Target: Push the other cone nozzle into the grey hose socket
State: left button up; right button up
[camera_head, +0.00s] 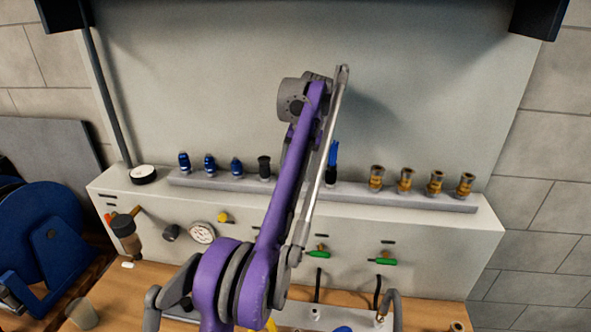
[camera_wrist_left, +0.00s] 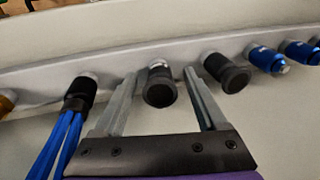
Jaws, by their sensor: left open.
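A black round-mouthed nozzle (camera_wrist_left: 160,86), which looks like a cone nozzle, stands on the pale rail between the two fingers of my left gripper (camera_wrist_left: 159,92) in the left wrist view. The fingers are open, one on each side, with visible gaps. A similar black nozzle (camera_wrist_left: 229,73) stands just right of the right finger; in the head view it (camera_head: 264,168) shows left of my purple arm. That arm hides the nozzle between the fingers and the gripper in the head view. A grey hose (camera_head: 394,306) rises at the lower right; whether its end is the socket I cannot tell.
Green-handled valves (camera_head: 382,262) project from the white cabinet.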

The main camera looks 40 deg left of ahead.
pick_arm(q)
jog(key=shift+s, duration=0.1)
pick_arm(e)
jog(key=shift+w+r, duration=0.1)
jog(key=shift+r, duration=0.05)
dwell(0.3)
pick_arm(q)
grip_shut()
dwell(0.4)
jog(key=shift+r, duration=0.1)
jog(key=shift+p+v, duration=0.5)
jog(key=shift+v, duration=0.9)
jog(key=shift+w+d+r, duration=0.15)
jog(key=shift+w+r, duration=0.05)
jog(key=shift+r, duration=0.45)
jog(key=shift+s+d+r, duration=0.1)
jog(key=shift+d+r, duration=0.1)
jog(key=shift+r, duration=0.5)
pick_arm(e)
jog(key=shift+w+r, duration=0.35)
jog(key=shift+r, duration=0.2)
